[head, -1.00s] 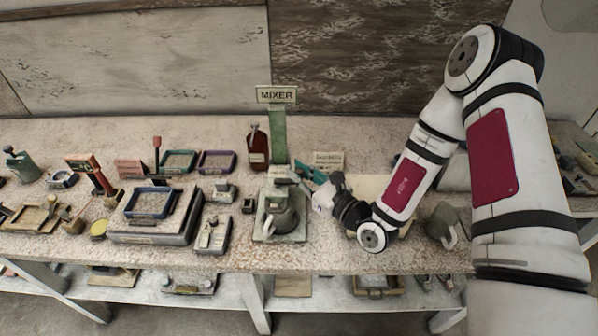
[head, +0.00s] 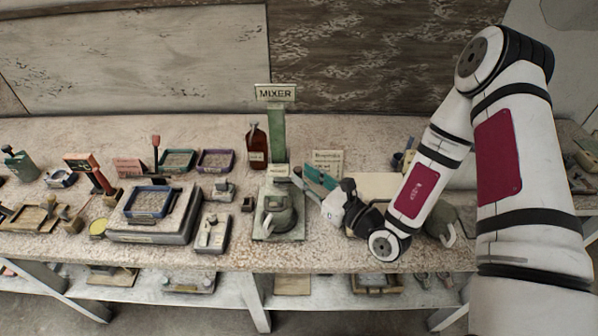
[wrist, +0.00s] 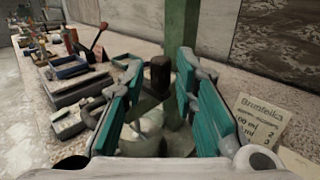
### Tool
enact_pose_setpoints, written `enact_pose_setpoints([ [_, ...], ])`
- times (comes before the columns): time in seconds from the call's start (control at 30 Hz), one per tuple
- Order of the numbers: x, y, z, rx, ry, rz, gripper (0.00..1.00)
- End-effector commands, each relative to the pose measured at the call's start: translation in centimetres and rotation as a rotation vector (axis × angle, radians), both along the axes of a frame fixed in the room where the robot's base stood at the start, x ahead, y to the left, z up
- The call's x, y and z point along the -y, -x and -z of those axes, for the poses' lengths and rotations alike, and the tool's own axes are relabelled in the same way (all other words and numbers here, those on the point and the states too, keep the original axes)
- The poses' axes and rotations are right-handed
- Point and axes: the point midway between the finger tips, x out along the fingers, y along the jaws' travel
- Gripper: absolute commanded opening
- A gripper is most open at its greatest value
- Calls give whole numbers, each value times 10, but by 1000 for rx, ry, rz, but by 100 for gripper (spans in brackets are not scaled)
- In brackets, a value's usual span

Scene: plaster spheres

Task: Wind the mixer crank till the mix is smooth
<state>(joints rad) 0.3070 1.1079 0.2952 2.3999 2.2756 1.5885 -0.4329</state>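The mixer has a green post (head: 278,133) under a "MIXER" sign (head: 275,92), with a grey-green pot (head: 281,217) on a green base plate (head: 292,237). In the wrist view, a dark brown upright knob (wrist: 160,74), apparently the crank's handle, shows between my fingers. My gripper (head: 309,180) reaches in from the right at the pot's upper right. Its teal fingers (wrist: 158,80) are apart, with gaps on both sides of the knob. I cannot tell whether the knob lies within the fingertips or just beyond them. The mix's surface is not clear in either view.
A brown bottle (head: 257,148) stands left of the post. A paper card (head: 327,160) stands behind my gripper. A blue tray (head: 149,202) on a grey block and several small tools crowd the left. A grey jug (head: 441,224) stands right, partly behind my arm.

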Motion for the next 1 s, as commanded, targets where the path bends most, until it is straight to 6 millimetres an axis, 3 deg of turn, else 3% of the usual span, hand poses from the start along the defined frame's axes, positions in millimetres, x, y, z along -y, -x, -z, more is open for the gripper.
enact_pose_setpoints([
  [0.2,32,34,1,-4,1,3,26],
  [0.43,53,58,1,-1,0,1,26],
  [1.0,59,65,0,0,0,-1,26],
])
